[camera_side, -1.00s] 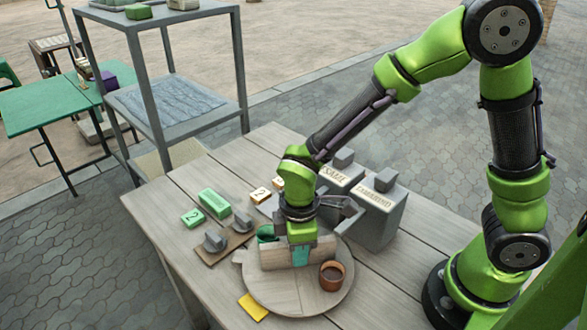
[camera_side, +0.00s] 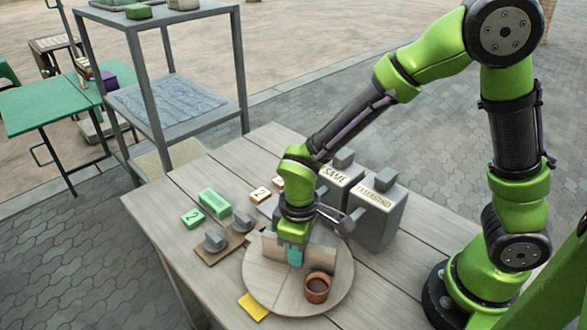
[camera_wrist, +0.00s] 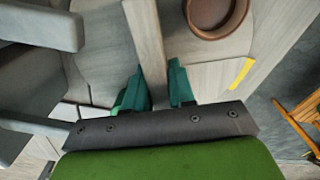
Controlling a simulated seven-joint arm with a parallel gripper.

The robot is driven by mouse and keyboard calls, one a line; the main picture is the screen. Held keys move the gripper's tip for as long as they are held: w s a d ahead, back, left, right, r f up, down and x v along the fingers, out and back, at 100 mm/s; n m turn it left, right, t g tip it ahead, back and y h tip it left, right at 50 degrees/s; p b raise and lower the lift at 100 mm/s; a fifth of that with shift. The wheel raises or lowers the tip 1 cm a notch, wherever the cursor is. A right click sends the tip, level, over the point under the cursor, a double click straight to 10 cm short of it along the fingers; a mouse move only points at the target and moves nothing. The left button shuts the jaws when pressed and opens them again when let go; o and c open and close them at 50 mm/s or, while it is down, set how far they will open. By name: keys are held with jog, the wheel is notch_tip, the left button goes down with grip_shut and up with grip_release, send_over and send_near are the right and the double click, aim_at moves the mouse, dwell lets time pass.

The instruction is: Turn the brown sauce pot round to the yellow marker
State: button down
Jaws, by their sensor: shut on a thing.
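The brown sauce pot (camera_side: 317,288) stands upright on the front right part of a round wooden turntable (camera_side: 272,283). It also shows at the top of the wrist view (camera_wrist: 215,14). The yellow marker (camera_side: 253,306) lies flat on the table by the turntable's front left edge, left of the pot and apart from it. It also shows in the wrist view (camera_wrist: 240,73). My gripper (camera_side: 294,254) is shut on the upright wooden divider (camera_side: 268,246) across the turntable. In the wrist view the teal fingers of my gripper (camera_wrist: 157,88) stand either side of it.
Two grey lidded boxes (camera_side: 378,215) stand close behind the turntable on the right. Grey weights (camera_side: 215,241) on a wooden board, a green block (camera_side: 214,203) and number tiles lie at the left. The table's front left corner is clear.

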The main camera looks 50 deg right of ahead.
jog(key=shift+r+m, duration=0.1)
jog(key=shift+m, duration=6.8)
jog(key=c, duration=1)
grip_release()
jog(key=shift+c, duration=0.2)
notch_tip(320, 180, up, 17)
